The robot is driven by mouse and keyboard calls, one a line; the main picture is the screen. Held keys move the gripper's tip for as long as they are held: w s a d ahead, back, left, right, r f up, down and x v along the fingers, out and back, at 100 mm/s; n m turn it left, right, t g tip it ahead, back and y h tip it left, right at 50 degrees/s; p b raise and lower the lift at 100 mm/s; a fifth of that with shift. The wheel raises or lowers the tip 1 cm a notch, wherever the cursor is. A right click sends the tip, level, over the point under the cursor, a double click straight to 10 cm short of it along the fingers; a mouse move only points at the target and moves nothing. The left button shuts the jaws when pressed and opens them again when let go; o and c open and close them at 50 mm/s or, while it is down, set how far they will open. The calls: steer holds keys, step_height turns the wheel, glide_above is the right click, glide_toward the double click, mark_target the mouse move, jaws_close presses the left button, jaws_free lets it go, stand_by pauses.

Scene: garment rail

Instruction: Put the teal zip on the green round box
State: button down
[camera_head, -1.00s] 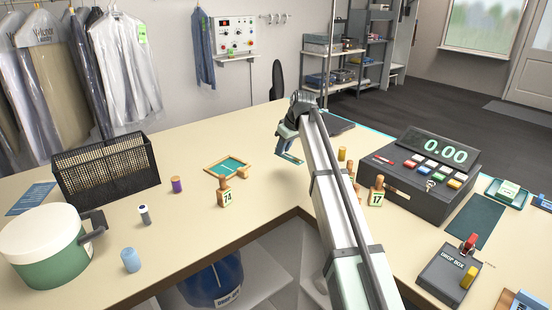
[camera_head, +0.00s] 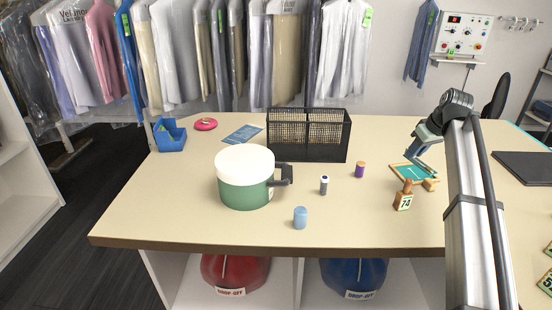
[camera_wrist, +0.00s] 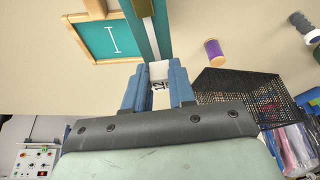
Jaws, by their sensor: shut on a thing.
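The green round box (camera_head: 244,190) stands on the counter left of centre in the head view. It has a cream lid (camera_head: 245,159) with nothing on it, and a dark fitting (camera_head: 281,175) on its right side. My gripper (camera_wrist: 158,88) is shut on the teal zip (camera_wrist: 141,22), a teal strip with a pale line along its middle. A white piece marked 12 (camera_wrist: 158,74) sits between the fingers. In the head view my gripper (camera_head: 424,163) is over the small wood-framed tray, well right of the box; the zip is hard to make out there.
A black mesh basket (camera_head: 308,151) stands behind the box. A light blue cylinder (camera_head: 300,218), a dark spool (camera_head: 324,186) and a purple spool (camera_head: 360,170) stand between box and gripper. The wood-framed teal tray (camera_head: 432,184) and the 74 tag stand (camera_head: 404,198) are by my arm.

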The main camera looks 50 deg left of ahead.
steer(key=s+a+r+n+g, duration=0.1)
steer(key=s+a+r+n, duration=0.1)
steer(key=s+a, duration=0.8)
steer(key=s+a+r+n, duration=0.25)
steer(key=s+a, duration=0.45)
steer(key=a, duration=0.5)
steer(key=s+a+r+n+g, duration=0.1)
steer(key=s+a+r, duration=0.3)
steer(key=s+a, duration=0.55)
steer(key=s+a+r+n, duration=0.1)
steer(key=s+a+r, duration=0.4)
steer(key=s, duration=0.7)
steer(key=shift+m, duration=0.85)
steer(key=shift+w+d+f, duration=0.1)
steer(key=shift+w+f, duration=0.05)
steer(key=shift+f, duration=2.8)
steer(key=shift+w+d+f, duration=0.1)
steer(key=shift+w+f, duration=0.05)
steer(key=shift+f, duration=2.75)
steer(key=shift+f, duration=0.15)
steer(key=c, duration=0.9)
jaws_free()
steer(key=shift+c, duration=0.2)
steer(key=v, duration=1.2)
